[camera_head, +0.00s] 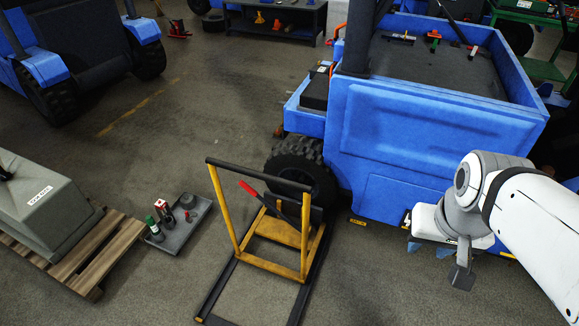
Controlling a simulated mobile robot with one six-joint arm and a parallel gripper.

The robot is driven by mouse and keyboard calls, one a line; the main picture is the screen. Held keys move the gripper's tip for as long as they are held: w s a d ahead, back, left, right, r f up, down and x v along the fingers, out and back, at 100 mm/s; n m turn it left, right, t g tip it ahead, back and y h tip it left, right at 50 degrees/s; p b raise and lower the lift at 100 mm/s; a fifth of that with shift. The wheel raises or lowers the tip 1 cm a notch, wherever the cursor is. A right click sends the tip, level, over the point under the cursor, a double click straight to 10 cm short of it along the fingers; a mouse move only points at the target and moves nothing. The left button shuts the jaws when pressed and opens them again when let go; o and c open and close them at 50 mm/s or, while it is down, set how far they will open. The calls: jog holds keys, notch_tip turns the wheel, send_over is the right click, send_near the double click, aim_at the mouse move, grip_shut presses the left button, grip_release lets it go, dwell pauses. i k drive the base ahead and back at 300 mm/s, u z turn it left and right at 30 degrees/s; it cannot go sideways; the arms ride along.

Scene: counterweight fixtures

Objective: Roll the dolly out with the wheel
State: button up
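The dolly (275,262) has a yellow frame, a dark crossbar handle (255,174) and dark floor rails, with a red-tipped lever (250,188) at the handle. It stands on the floor against the side of a blue vehicle. The wheel (296,153), with a black knobbly tyre, is behind the dolly's upright, at the vehicle's lower corner. The dolly partly hides it, and I cannot tell whether it rests on the dolly or is attached to the vehicle. My gripper (462,272) is at the right, in front of the blue body, clear of the dolly. Its finger opening is not clear.
The blue vehicle (430,130) fills the upper right. A grey block (40,205) sits on a wooden pallet (95,260) at the left. A grey tray (185,232) with small bottles lies between pallet and dolly. Open floor lies behind the tray, towards another blue vehicle (90,50).

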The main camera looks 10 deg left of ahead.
aim_at(280, 230)
jog(key=u, duration=3.5)
jog(key=k, duration=1.05)
jog(key=z, duration=1.75)
jog(key=i, duration=1)
